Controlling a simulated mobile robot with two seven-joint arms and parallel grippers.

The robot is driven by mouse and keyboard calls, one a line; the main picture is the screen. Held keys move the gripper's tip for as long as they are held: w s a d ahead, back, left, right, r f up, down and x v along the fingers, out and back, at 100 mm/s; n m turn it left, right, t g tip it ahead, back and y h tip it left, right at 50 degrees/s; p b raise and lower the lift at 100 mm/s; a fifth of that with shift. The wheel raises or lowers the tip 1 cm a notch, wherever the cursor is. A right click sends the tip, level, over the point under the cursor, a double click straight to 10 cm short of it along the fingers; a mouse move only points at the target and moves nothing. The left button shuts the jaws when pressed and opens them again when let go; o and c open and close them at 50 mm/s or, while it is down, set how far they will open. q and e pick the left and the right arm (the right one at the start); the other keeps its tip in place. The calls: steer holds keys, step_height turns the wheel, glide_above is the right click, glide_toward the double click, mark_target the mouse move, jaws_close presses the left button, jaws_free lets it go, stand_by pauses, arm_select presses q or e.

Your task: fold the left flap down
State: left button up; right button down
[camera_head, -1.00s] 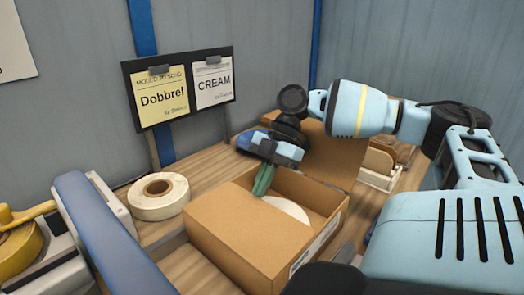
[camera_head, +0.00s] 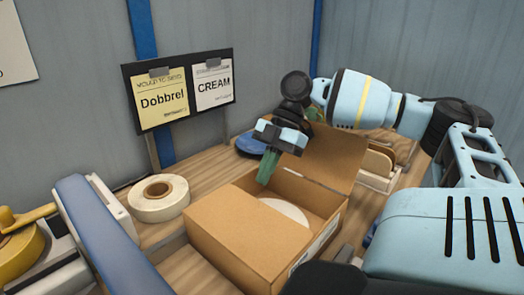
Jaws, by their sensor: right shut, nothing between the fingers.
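An open cardboard box (camera_head: 255,259) stands on the wooden worktop. Its left flap (camera_head: 245,220) lies down, roughly flat, over the left part of the opening. A white round plate (camera_head: 287,209) shows inside, partly covered by that flap. Another flap (camera_head: 335,152) stands raised at the back right. My right gripper (camera_head: 267,170) has green fingers, shut and empty, pointing down over the back of the box near the left flap's far edge. I cannot tell whether the fingertips touch the box. My left gripper is not in view.
A tape roll (camera_head: 159,197) lies left of the box. A blue disc (camera_head: 250,143) lies behind it. A rack (camera_head: 377,165) with brown upright pieces stands to the right. A sign board (camera_head: 180,90) stands at the back. A blue bar (camera_head: 110,240) is at the front left.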

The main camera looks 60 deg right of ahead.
steer(key=v, duration=0.5)
steer(key=shift+r, duration=0.15)
steer(key=shift+s, duration=0.1)
